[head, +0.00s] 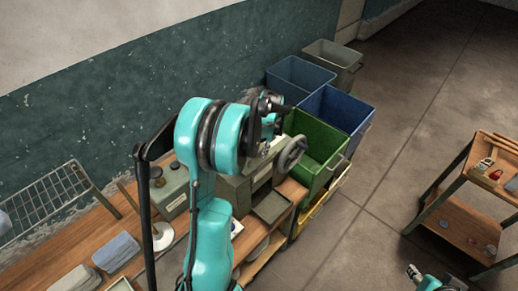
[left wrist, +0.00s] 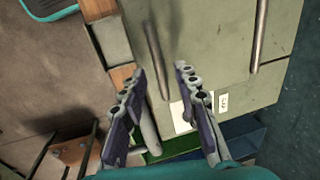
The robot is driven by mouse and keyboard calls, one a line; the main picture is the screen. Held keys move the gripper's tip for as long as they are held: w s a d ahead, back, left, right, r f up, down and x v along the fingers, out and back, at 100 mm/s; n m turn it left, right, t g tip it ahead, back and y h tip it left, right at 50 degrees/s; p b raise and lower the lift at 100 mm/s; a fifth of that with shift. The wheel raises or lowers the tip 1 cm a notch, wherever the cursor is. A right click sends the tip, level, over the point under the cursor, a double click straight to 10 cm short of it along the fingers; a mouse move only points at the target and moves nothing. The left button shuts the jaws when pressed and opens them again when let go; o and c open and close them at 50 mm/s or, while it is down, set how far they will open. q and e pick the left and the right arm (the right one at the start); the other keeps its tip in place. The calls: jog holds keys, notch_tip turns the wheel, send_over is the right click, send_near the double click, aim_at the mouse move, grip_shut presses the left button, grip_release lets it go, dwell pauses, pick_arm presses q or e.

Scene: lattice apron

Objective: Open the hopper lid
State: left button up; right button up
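The hopper, which I take to be the grey-green box machine with a handwheel (head: 291,154), stands on the bench, mostly hidden behind my left arm in the head view. In the left wrist view a flat grey-green surface (left wrist: 215,50), likely its lid or top, fills the upper right. It carries a bar handle (left wrist: 259,40) and a small white label (left wrist: 223,102). My left gripper (head: 268,106) is above the machine. In the wrist view its fingers (left wrist: 160,105) are apart, with nothing clearly held between them. My right gripper (head: 414,273) shows only partly at the bottom edge.
A green bin (head: 318,145), blue bins (head: 340,108) and a grey bin (head: 335,62) stand beyond the machine. The wooden bench (head: 85,243) holds folded cloths (head: 115,252) and a small grey-green box (head: 172,187). A wooden shelf cart (head: 465,215) stands right; the floor between is clear.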

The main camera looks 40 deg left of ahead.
pick_arm(q)
jog(key=shift+f, duration=0.4)
grip_shut()
